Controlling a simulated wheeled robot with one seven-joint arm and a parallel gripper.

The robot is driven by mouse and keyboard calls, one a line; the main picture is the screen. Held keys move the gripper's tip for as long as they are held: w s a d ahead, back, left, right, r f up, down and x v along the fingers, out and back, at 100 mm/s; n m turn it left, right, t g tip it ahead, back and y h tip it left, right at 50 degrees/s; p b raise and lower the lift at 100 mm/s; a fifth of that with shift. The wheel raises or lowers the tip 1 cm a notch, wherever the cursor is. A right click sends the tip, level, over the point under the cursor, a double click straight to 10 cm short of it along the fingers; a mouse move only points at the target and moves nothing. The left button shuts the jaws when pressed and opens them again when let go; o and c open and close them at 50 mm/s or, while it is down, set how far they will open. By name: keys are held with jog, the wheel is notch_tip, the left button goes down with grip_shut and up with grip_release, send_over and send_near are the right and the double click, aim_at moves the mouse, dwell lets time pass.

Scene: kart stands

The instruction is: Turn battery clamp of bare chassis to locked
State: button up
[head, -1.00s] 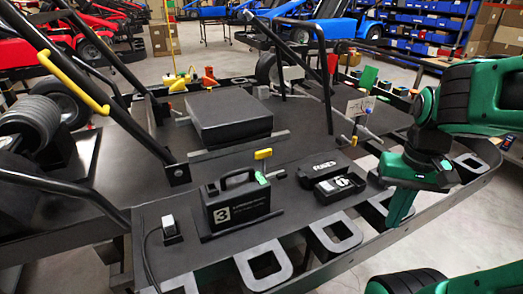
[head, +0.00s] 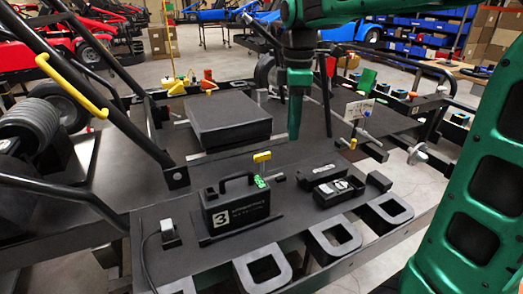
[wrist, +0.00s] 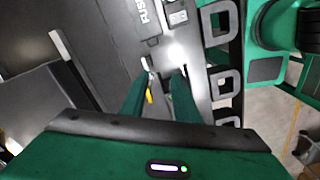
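The battery clamp (head: 262,158) shows as a small yellow lever on a post behind the battery pack on the bare chassis (head: 225,158). Its lock state cannot be told. The black battery pack (head: 241,206), marked 3, stands upright with a handle on top and a green piece at its right. My gripper (head: 295,136) points down above the deck, right of and above the clamp in the head view, apart from it. In the wrist view my two green fingers (wrist: 164,73) stand apart with nothing held. A yellow part, likely the clamp lever, shows beside the left finger.
A black fuse box (head: 340,190) with its lid beside it sits right of the battery. A flat black box (head: 229,122) lies behind. Black tubes of the frame rise at the left and back. Looped brackets (head: 334,238) line the front edge.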

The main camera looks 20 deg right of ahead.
aim_at(263, 154)
jog(key=w+a+r+n, duration=0.2)
jog(key=w+a+n, duration=0.25)
jog(key=a, duration=0.25)
jog(key=shift+n, duration=0.35)
jog(key=f, duration=1.1)
jog(key=shift+s+d+f, duration=0.1)
jog(key=shift+s+d, duration=0.1)
grip_shut()
